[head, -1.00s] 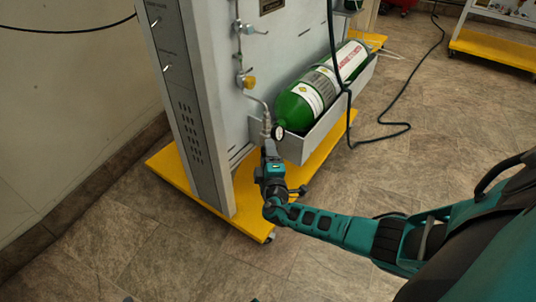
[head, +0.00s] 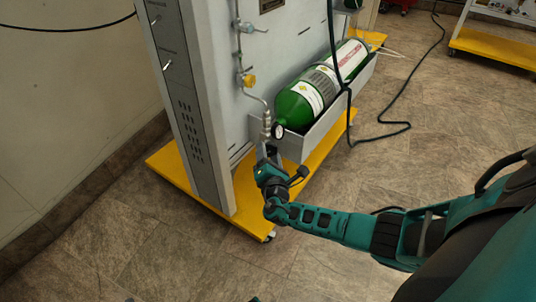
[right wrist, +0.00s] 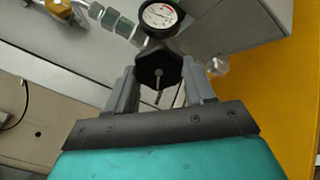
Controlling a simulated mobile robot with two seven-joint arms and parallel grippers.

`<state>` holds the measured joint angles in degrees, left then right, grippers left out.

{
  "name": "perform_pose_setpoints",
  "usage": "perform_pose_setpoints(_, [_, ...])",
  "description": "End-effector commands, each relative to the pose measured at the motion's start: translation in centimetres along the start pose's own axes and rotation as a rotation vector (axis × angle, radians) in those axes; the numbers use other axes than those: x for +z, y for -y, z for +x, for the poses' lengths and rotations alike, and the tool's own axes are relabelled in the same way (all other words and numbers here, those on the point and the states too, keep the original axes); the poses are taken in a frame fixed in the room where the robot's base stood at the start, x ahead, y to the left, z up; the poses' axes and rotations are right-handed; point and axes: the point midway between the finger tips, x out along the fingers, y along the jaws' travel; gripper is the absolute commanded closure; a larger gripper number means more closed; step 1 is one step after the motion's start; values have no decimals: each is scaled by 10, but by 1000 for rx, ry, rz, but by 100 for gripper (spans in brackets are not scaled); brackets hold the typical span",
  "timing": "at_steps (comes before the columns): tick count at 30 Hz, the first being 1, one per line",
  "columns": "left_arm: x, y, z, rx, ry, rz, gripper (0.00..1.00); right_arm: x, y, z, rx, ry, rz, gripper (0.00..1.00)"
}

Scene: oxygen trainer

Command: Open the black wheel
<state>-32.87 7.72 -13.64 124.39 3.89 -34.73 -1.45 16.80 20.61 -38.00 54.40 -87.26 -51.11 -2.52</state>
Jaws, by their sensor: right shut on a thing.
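The black wheel (right wrist: 160,68) shows in the right wrist view, below a round white-faced gauge (right wrist: 159,16). My right gripper (right wrist: 160,85) has one finger on each side of the wheel and is shut on it. In the head view my right gripper (head: 268,160) reaches the valve end of the green cylinder (head: 320,88) from below, and the wheel itself is hidden there. My left gripper is not in view.
The cylinder lies in a grey tray (head: 325,130) on a grey panel stand with a yellow base (head: 170,170). A metal pipe with a yellow-handled valve (head: 248,81) runs up the panel. A black cable (head: 385,137) hangs down and trails over the floor.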

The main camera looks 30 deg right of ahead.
Motion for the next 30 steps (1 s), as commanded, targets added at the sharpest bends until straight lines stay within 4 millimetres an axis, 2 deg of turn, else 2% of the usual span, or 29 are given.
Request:
perform_pose_setpoints(18, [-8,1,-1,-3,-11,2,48,1,4,-1,0,-3,-587,77])
perform_pose_setpoints(30, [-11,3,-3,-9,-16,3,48,2,5,-1,1,-2,-916,77])
